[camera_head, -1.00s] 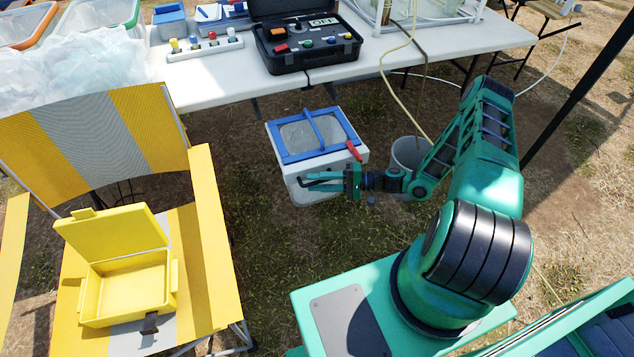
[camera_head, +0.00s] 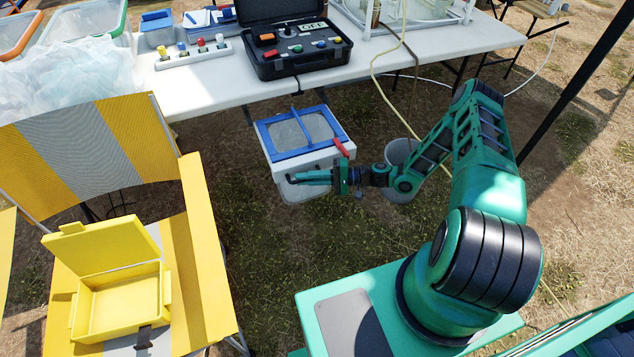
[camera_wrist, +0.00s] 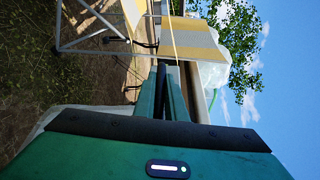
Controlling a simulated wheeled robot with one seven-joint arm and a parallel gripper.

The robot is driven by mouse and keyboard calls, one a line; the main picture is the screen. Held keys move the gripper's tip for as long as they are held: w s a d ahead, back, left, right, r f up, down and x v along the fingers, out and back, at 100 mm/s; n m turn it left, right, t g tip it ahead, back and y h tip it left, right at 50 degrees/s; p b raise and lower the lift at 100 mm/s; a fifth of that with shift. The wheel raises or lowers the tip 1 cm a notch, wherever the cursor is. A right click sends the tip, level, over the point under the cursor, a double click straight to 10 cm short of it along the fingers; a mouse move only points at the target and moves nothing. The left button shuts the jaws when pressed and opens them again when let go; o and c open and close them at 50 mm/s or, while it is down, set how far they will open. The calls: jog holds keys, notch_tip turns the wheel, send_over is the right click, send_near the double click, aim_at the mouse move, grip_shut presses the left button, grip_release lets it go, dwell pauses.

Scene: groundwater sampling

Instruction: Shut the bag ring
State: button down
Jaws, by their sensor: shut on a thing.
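The bag ring is a blue square frame (camera_head: 264,141) with a bar across it, lying on top of a white bin (camera_head: 285,170) under the table's front edge. A red lever (camera_head: 341,147) sticks up at its front right corner. My gripper (camera_head: 298,178) points left across the bin's front, just below the frame's front edge in the picture. In the wrist view its two long green fingers (camera_wrist: 166,92) lie close together with a narrow dark strip between them. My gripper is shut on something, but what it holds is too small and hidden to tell.
A grey bucket (camera_head: 398,153) stands right of the bin, behind my arm. The white table (camera_head: 205,100) bears an open black case (camera_head: 290,55). A yellow chair (camera_head: 210,270) with an open yellow box (camera_head: 118,300) on its seat is at the left. Grass between chair and bin is clear.

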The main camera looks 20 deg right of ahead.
jog(key=shift+w+f, duration=0.15)
jog(key=shift+w, duration=0.05)
jog(key=c, duration=1.8)
grip_release()
jog(key=v, duration=1)
jog(key=shift+d, duration=0.4)
